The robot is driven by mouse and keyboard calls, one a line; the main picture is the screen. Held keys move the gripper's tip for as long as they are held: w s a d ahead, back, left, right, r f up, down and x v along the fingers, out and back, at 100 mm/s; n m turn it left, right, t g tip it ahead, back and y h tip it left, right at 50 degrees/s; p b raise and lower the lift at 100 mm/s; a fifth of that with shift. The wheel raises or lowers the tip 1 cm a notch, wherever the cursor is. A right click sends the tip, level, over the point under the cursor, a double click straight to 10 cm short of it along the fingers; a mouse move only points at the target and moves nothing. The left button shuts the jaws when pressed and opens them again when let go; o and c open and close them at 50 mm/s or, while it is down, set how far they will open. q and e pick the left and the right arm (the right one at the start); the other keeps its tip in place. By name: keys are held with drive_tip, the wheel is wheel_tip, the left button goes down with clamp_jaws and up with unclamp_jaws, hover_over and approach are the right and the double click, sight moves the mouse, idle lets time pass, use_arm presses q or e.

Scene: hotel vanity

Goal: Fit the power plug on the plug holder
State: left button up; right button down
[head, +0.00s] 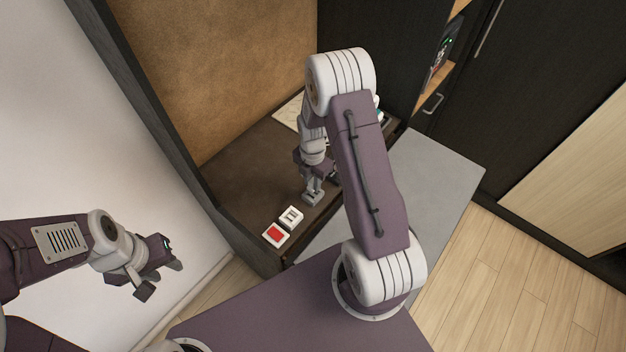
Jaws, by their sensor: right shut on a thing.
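Two small white blocks sit near the front corner of the brown vanity top. One, with a red top (276,234), is at the corner. The other, with dark slots (291,216), is just behind it and looks like the plug holder. My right gripper (313,198) points down just behind and to the right of the slotted block. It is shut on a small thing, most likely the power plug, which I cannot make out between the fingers. My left gripper (162,279) is open and empty, off to the left in front of the white wall, away from the vanity.
The brown vanity top (240,170) is bare to the left of my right arm. A pale flat item (289,112) lies at the back, partly hidden by that arm. A tall dark side panel (165,125) bounds the left, and a grey surface (432,170) lies right.

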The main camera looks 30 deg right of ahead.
drive_tip(key=shift+f, duration=0.15)
idle(0.4)
drive_tip(key=shift+f+b, duration=0.65)
drive_tip(key=shift+f, duration=0.05)
drive_tip(key=shift+f+b, duration=0.95)
drive_tip(key=shift+f, duration=0.4)
idle(0.7)
drive_tip(key=c, duration=1.1)
unclamp_jaws()
drive_tip(key=shift+c, duration=0.2)
drive_tip(key=shift+r, duration=0.1)
wheel_tip(320, 180, up, 9)
drive_tip(key=shift+b, duration=0.55)
